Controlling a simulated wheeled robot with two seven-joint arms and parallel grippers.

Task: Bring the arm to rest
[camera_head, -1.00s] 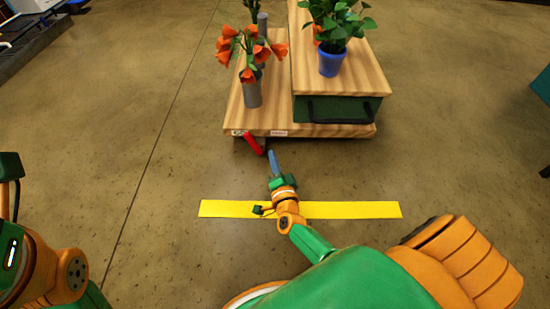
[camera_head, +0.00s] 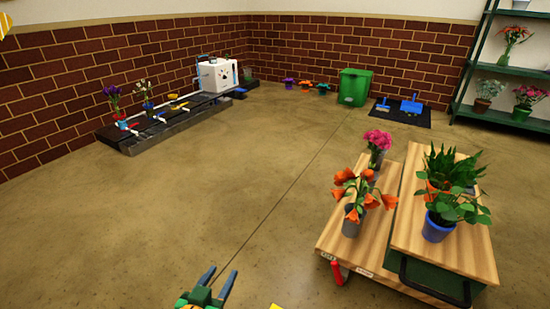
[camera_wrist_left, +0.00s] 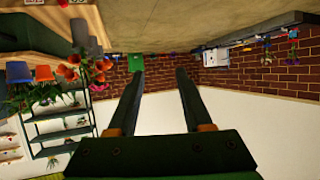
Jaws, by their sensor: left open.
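My left gripper (camera_head: 217,285) shows at the bottom edge of the head view, with its two blue-grey fingers apart and nothing between them. In the left wrist view the dark fingers (camera_wrist_left: 159,75) are also spread and empty, and the room appears upside down. The gripper is over bare floor, left of the wooden bench (camera_head: 333,232) and apart from it. My right gripper is not in view.
The bench carries orange flowers (camera_head: 350,191), pink flowers (camera_head: 378,139) and a blue pot (camera_head: 437,230), with a red handle (camera_head: 337,273) at its front. A low dark platform (camera_head: 130,137), green bin (camera_head: 355,86) and shelf (camera_head: 500,112) line the walls. The middle floor is clear.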

